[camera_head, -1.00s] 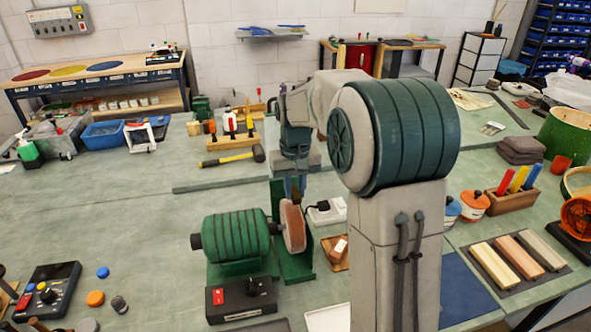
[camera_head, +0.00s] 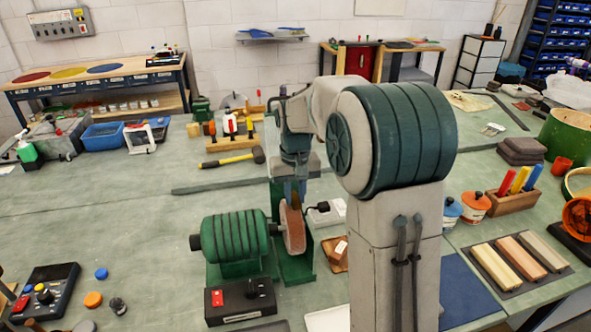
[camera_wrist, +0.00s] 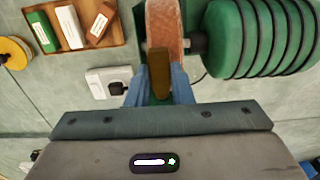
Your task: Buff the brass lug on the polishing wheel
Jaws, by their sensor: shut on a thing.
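The polishing wheel (camera_head: 292,229) is a tan disc on the right end of a green ribbed motor (camera_head: 236,236), on the bench. In the wrist view the wheel (camera_wrist: 164,22) shows at the top, beside the motor (camera_wrist: 262,35). My gripper (camera_wrist: 159,90) is shut on the brass lug (camera_wrist: 159,70), a brown-gold bar between its blue fingers. The lug's far end is at the wheel's near edge; I cannot tell whether they touch. In the head view my gripper (camera_head: 295,190) is just above the wheel, its fingers largely hidden.
A switch box with a red button (camera_head: 240,302) stands in front of the motor. A white socket block (camera_wrist: 110,83) and a wooden tray of coloured bars (camera_wrist: 82,28) lie left of the wheel in the wrist view. A hammer (camera_head: 232,159) lies behind.

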